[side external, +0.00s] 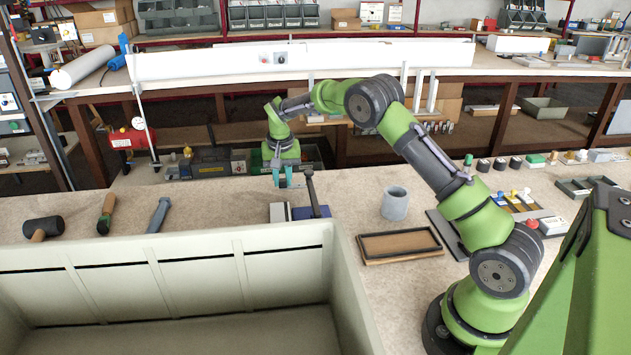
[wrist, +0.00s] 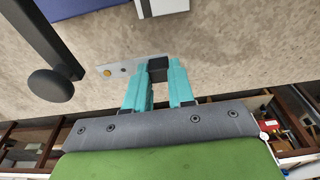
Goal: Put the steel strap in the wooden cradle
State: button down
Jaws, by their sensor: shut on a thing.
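In the side view my gripper (side external: 283,178) points down over the far part of the bench; the strap is too small to make out there. I cannot tell whether the strap touches the bench. The wooden cradle (side external: 372,246) appears to be the shallow brown, dark-rimmed tray on the bench, apart from my gripper and empty.
A dark lever with a round knob (wrist: 52,84) stands close to the strap, beside a blue and white block (side external: 279,212). A grey cup (side external: 395,203) stands behind the cradle. A large cream bin (side external: 205,245) fills the front left. Hand tools (side external: 107,214) lie at left.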

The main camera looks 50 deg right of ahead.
jog(key=w+d, duration=0.3)
jog(key=shift+w+d, duration=0.15)
jog(key=shift+d, duration=0.05)
jog(key=shift+w+d+r, duration=0.2)
jog(key=shift+w+r, duration=0.05)
jog(key=shift+r, duration=0.2)
jog(key=s+d+r, duration=0.2)
jog(key=s+r, duration=0.2)
jog(key=r, duration=0.5)
jog(key=s+r+m, duration=0.2)
jog(key=s+r, duration=0.2)
jog(key=s, duration=0.8)
jog(key=s+a+f+m, duration=0.1)
jog(key=s+a+f, duration=0.1)
jog(key=s+f, duration=0.2)
jog(key=s+a+f, duration=0.2)
jog(key=s+f, duration=0.2)
jog(key=s, duration=0.5)
jog(key=s+a+f+m, duration=0.1)
jog(key=s+f, duration=0.3)
jog(key=s, duration=0.2)
jog(key=shift+s+a+m+g, duration=0.3)
jog(key=shift+s+a, duration=0.1)
jog(key=shift+f, duration=2.15)
